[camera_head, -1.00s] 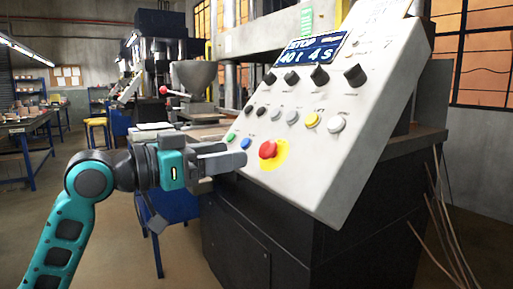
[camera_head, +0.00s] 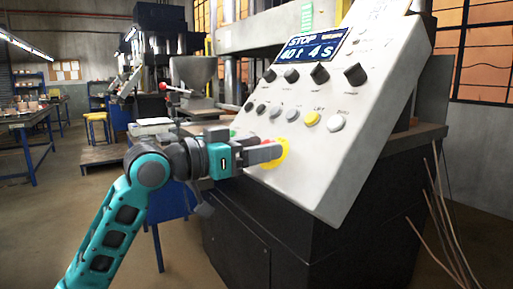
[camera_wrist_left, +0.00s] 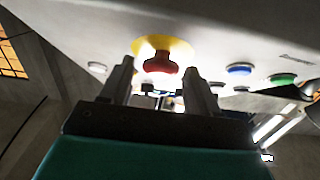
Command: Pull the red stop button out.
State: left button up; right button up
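The red stop button (camera_wrist_left: 160,64) is a mushroom head on a yellow ring (camera_wrist_left: 178,46) on the sloped panel, as the left wrist view shows. In the head view the fingers hide most of the button, and the yellow ring (camera_head: 284,154) shows behind them. My left gripper (camera_head: 278,150) is at the ring. In the left wrist view its two fingers (camera_wrist_left: 158,70) are apart, one on each side of the button, with gaps still visible. My right gripper is in neither view.
The pale control panel (camera_head: 345,150) carries several knobs and buttons, including a yellow one (camera_head: 312,118) and a white one (camera_head: 336,123). Its display (camera_head: 313,48) reads STOP. Blue (camera_wrist_left: 239,69) and green (camera_wrist_left: 282,79) buttons sit close to the fingers. A dark cabinet (camera_head: 310,245) stands below.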

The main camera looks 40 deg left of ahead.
pick_arm(q)
grip_shut()
dwell(0.3)
jog(key=shift+r, duration=0.1)
jog(key=shift+s+a+r+p, duration=0.2)
jog(key=shift+s+r+p, duration=0.3)
jog(key=shift+p, duration=0.15)
jog(key=shift+f, duration=0.1)
grip_release()
jog(key=shift+s, duration=0.2)
jog(key=shift+o, duration=0.6)
jog(key=shift+w, duration=0.1)
